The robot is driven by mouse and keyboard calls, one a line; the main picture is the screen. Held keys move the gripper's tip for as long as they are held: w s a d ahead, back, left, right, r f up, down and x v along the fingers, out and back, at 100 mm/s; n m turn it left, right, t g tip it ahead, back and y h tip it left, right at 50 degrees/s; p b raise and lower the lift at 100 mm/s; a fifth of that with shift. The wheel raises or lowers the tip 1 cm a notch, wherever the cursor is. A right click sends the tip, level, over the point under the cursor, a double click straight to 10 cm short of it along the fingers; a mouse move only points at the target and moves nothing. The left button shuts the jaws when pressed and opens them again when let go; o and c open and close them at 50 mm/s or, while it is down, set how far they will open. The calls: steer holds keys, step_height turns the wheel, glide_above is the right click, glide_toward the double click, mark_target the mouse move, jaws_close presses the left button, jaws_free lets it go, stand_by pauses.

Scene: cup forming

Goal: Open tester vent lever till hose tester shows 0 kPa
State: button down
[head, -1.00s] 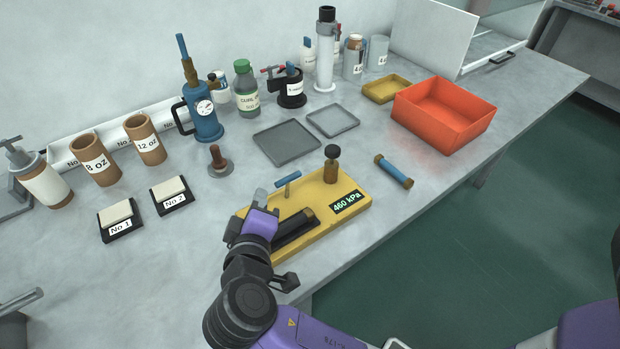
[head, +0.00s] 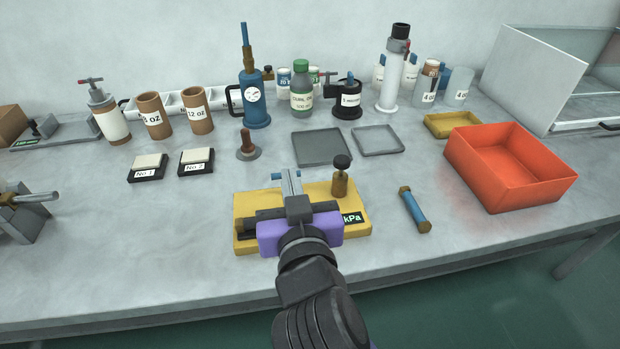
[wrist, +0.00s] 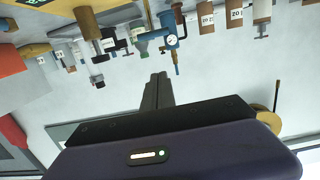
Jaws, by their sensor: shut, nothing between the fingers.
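The hose tester is a yellow block (head: 243,205) at the front middle of the bench. Its green display (head: 352,217) shows only "kPa"; my arm hides the number. A brass post with a black knob (head: 341,178) stands upright at its right. A bit of the blue vent lever (head: 277,176) shows just left of my fingers; the rest is hidden behind them. My gripper (head: 291,182) is shut and empty, over the tester at the lever in the head view; I cannot tell whether they touch. In the wrist view my closed fingers (wrist: 158,90) point away, nothing between them.
A blue tube with brown ends (head: 413,210) lies right of the tester. An orange bin (head: 515,185) stands farther right. Grey trays (head: 321,148), a brown-handled tamper (head: 247,148) and a blue pump (head: 256,105) stand behind.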

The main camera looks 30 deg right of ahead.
steer(key=p+x, duration=0.1)
steer(key=x, duration=0.8)
steer(key=shift+w+d, duration=0.2)
steer(key=shift+w, duration=0.1)
steer(key=shift+s+a+f, duration=0.1)
steer(key=shift+s+f, duration=0.1)
steer(key=shift+f, duration=0.4)
steer(key=shift+s+a+f, duration=0.1)
steer(key=shift+s+f, duration=0.05)
steer(key=shift+f, duration=0.45)
steer(key=shift+s+a+f, duration=0.1)
steer(key=shift+s+f, duration=0.25)
steer(key=shift+f, duration=0.4)
steer(key=shift+f+b, duration=0.1)
steer(key=shift+b, duration=0.25)
steer(key=b, duration=0.2)
steer(key=shift+s+a+f+t+b, duration=0.1)
steer(key=shift+s+f+t+b, duration=0.25)
steer(key=shift+t+b, duration=0.05)
steer(key=shift+s+r, duration=0.15)
steer(key=shift+r, duration=0.05)
steer(key=shift+t+b, duration=0.3)
steer(key=shift+b, duration=0.1)
